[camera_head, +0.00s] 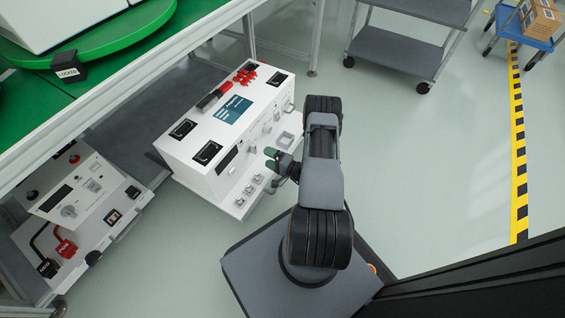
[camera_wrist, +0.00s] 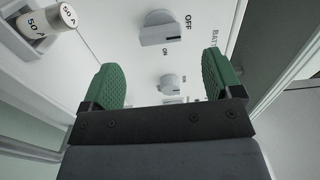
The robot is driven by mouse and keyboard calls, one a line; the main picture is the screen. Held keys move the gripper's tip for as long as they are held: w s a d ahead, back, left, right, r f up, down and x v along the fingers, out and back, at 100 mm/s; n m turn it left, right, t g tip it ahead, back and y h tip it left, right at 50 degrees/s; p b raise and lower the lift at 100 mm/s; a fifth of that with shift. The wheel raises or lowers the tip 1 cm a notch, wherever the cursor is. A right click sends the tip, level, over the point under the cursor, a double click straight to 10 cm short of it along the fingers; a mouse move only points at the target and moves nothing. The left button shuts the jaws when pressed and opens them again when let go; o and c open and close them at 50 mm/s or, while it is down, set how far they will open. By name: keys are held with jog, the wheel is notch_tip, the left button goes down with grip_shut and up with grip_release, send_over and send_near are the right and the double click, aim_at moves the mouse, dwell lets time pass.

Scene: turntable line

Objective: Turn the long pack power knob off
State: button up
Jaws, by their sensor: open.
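In the wrist view a grey rotary knob (camera_wrist: 158,28) with a bar grip sits on a white panel, between the printed words OFF and ON. A short dark mark shows on its bar, toward the right; I cannot tell which word it points at. A smaller knob (camera_wrist: 170,82) lies nearer. My gripper (camera_wrist: 162,72) is open and empty, its green fingers apart and the OFF/ON knob beyond their tips, untouched. In the head view my gripper (camera_head: 271,160) is at the front of a white instrument box (camera_head: 195,155); my arm hides part of it.
A second white unit (camera_head: 90,195) with red and black plugs stands at left. A green table (camera_head: 105,85) overhangs at upper left.

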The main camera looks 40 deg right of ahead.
jog(key=p+v, duration=0.1)
jog(key=v, duration=0.6)
jog(key=shift+r, duration=0.1)
dwell(0.4)
jog(key=a+r+n+g+y+p, duration=0.2)
jog(key=a+r+n+g+p, duration=0.25)
jog(key=r, duration=0.85)
jog(key=a+r+n+g+y+p, duration=0.15)
jog(key=a+r+g+p, duration=0.4)
jog(key=r, duration=0.75)
jog(key=a+r+n+g+y+p, duration=0.25)
jog(key=r+n+g+p, duration=0.2)
jog(key=r+p, duration=0.65)
jog(key=s+a+r+n+h+p, duration=0.1)
jog(key=s+r+h+p, duration=0.2)
jog(key=r, duration=0.9)
jog(key=s+a+r+t+h+p, duration=0.1)
jog(key=s+r+h+p, duration=0.2)
jog(key=r, duration=0.9)
jog(key=s+a+r+n+h+p, duration=0.1)
jog(key=s+a+r+h+p, duration=0.1)
jog(key=r+h+p, duration=0.5)
notch_tip(320, 180, up, 5)
jog(key=shift+s+r+n+t+p, duration=0.2)
jog(key=shift+s+n+t+p, duration=0.3)
jog(key=shift+p, duration=0.75)
jog(key=shift+s+m, duration=0.1)
jog(key=shift+m, duration=0.15)
